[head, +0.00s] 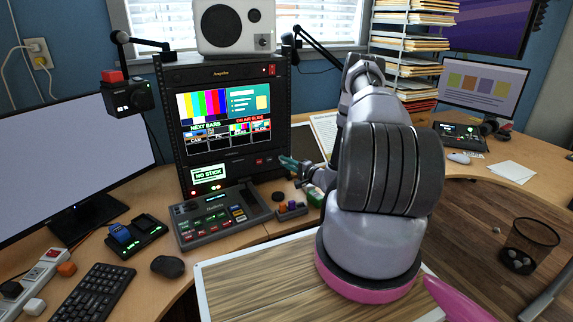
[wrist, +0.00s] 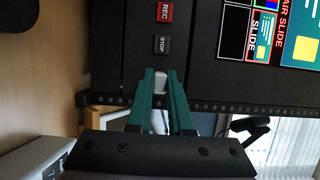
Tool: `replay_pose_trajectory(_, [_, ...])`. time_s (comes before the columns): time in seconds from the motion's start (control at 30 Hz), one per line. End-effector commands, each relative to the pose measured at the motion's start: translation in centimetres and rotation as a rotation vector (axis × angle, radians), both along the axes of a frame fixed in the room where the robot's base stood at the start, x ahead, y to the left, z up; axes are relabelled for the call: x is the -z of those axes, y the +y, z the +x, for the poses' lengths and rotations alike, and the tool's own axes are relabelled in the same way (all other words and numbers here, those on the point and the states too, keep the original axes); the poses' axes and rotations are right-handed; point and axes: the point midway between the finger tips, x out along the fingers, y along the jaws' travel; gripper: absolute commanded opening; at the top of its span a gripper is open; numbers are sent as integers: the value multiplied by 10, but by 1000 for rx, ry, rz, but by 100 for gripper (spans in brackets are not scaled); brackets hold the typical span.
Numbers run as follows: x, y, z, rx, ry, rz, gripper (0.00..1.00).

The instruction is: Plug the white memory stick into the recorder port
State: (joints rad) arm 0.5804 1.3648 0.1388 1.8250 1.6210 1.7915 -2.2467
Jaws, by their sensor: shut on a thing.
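My gripper (wrist: 161,82) has green fingers shut on the white memory stick (wrist: 160,84), which shows between the fingertips in the wrist view. The stick points at the dark front panel of the recorder (wrist: 120,55), in line below the STOP button (wrist: 162,45) and the REC button (wrist: 165,12). I cannot tell whether its tip touches the panel. The port is not visible, perhaps hidden by the stick and fingers. In the head view my gripper (head: 288,162) is at the right side of the recorder rack (head: 232,74), and a small display (head: 209,175) reads NO STICK.
A control panel (head: 222,216) with lit buttons stands before the rack. Small colored items (head: 291,208) lie close beneath my gripper. A white speaker (head: 228,28) tops the rack. A paper-filled shelf (head: 405,60) stands behind my arm. A mouse (head: 168,266) and keyboard (head: 92,295) are at left.

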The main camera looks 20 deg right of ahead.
Motion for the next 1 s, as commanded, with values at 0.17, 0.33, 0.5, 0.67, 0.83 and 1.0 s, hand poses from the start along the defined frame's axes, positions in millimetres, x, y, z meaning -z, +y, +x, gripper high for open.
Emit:
replay_pose_trajectory(0.17, [0, 0, 3, -1, 0, 0, 22])
replay_pose_trajectory(0.33, [0, 0, 3, 0, 0, 0, 53])
replay_pose_trajectory(0.5, [0, 0, 3, 0, 0, 1, 53])
replay_pose_trajectory(0.67, [0, -4, -5, 2, 2, 1, 53])
replay_pose_trajectory(0.83, [1, -16, -30, 4, 3, 2, 53])
replay_pose_trajectory(1.0, [0, -26, -54, 2, 2, 1, 53])
